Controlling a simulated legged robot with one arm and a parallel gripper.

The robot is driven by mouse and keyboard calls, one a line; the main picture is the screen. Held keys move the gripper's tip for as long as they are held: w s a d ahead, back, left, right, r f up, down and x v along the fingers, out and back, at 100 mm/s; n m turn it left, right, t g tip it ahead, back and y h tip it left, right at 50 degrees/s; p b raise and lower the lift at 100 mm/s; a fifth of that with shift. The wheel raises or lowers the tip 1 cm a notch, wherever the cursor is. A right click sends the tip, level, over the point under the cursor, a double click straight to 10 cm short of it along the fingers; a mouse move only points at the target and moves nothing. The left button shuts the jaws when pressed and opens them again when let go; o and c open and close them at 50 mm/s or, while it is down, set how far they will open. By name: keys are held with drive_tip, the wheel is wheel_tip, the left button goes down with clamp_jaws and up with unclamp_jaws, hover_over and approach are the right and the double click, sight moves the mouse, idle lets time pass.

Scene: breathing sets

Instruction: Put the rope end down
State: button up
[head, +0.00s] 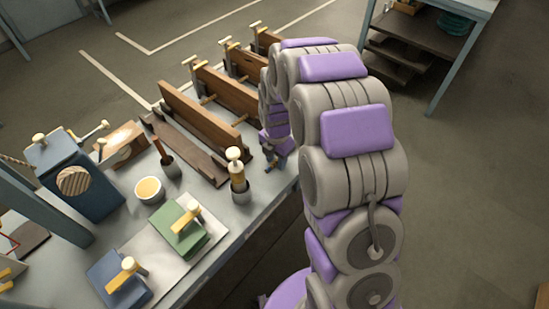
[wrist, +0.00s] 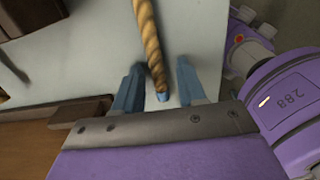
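A twisted tan rope end (wrist: 149,45) with a blue tip runs down from the top of the wrist view, above or on the pale table top. My gripper (wrist: 160,88) has its two blue fingers apart, one on each side of the rope's tip, with a gap visible beside it. In the head view my gripper (head: 276,160) is low over the table's right edge, and the rope there cannot be made out. Whether the rope end rests on the table is hard to tell.
The grey table (head: 213,204) holds long wooden boards (head: 203,117), a post with a cream knob (head: 237,170), a cream-filled bowl (head: 149,190), a green block (head: 180,232) and a dark blue box (head: 75,178). Open floor lies to the right.

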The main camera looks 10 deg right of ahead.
drive_tip(key=shift+d, duration=0.15)
wheel_tip(320, 180, up, 12)
drive_tip(key=p, duration=0.3)
drive_tip(key=s+r+m, duration=0.3)
drive_tip(key=s+m, duration=0.5)
drive_tip(key=s, duration=0.3)
drive_tip(key=s+r+m+g, duration=0.1)
drive_tip(key=s+r+m, duration=0.1)
drive_tip(key=s+m, duration=0.6)
drive_tip(key=s+r+m, duration=0.3)
drive_tip(key=s+m, duration=0.6)
drive_tip(key=s, duration=0.5)
drive_tip(key=shift+s+r+g, duration=0.3)
drive_tip(key=shift+s+g, duration=0.1)
